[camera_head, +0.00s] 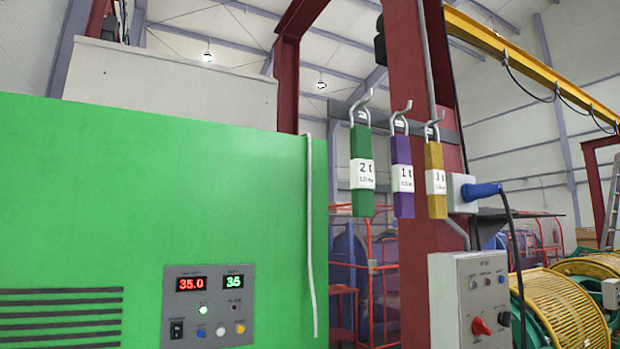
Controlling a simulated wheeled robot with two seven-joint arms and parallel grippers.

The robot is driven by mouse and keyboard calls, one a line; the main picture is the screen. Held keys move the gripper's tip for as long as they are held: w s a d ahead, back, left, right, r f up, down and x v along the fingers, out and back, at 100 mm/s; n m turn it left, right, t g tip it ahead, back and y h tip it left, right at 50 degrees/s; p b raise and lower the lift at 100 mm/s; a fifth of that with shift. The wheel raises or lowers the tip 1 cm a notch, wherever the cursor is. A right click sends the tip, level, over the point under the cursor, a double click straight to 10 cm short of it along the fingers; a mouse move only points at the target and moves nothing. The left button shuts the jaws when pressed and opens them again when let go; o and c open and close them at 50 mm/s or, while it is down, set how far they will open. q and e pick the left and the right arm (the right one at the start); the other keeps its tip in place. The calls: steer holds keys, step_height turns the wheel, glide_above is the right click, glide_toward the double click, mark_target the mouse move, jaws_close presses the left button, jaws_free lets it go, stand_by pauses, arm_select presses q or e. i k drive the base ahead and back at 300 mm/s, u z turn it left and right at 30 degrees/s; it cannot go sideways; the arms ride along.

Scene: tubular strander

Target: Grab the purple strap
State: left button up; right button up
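The purple strap (402,204) hangs from the middle hook of a grey rail fixed to a dark red steel column. It hangs straight down and has a white label with a "1". A green strap (362,202) with a "2" label hangs on its left. A yellow strap (436,206) with a "3" label hangs on its right. The three straps hang close together with narrow gaps. Neither of my grippers is in the head view.
A large green cabinet (120,200) with a display panel (208,305) fills the left. A grey control box (470,300) with a red knob sits below the straps. A blue plug (482,191) with a black cable is right of the yellow strap. Yellow reels (565,312) stand lower right.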

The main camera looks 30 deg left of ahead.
mark_target(401, 168)
steer(key=u, duration=1.05)
steer(key=i, duration=0.35)
